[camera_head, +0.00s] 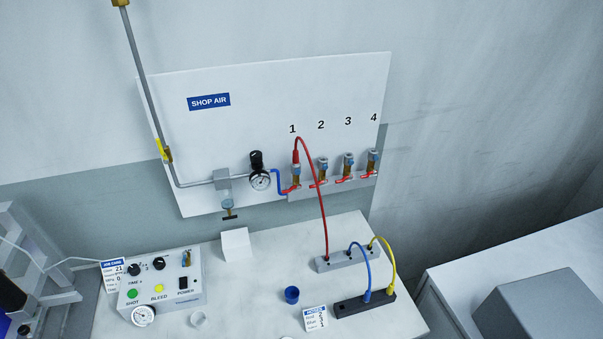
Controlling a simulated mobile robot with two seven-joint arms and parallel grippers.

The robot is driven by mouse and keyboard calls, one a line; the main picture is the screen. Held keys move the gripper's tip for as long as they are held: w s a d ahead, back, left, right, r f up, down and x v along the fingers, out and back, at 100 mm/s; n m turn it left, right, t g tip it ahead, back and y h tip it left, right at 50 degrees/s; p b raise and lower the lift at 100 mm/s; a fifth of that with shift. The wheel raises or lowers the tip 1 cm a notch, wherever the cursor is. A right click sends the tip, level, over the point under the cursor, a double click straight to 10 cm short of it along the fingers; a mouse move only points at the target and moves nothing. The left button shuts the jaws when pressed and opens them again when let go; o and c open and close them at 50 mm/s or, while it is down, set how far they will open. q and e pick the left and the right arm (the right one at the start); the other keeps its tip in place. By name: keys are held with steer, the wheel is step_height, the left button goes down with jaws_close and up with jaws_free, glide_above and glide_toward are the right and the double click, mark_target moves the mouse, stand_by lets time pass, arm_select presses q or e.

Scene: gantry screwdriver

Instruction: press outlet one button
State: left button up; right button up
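The white SHOP AIR panel (250,100) hangs on the wall, with outlets numbered 1 to 4 at its right. Outlet one (296,172) is the leftmost. It has a brass-coloured body, a red lever at its base and a red hose (316,180) in its top. The hose arches over and runs down to a grey block (345,261) on the table. A button on outlet one is too small to make out. Outlets two (322,170), three (348,165) and four (372,161) have no hose on top. Neither of my grippers is in view.
A control box (160,285) with buttons and a gauge stands on the table's left. A white block (236,244), a blue cup (291,295), a small card (315,318) and a black strip (364,304) are also there. A pressure gauge (260,181) sits left of the outlets.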

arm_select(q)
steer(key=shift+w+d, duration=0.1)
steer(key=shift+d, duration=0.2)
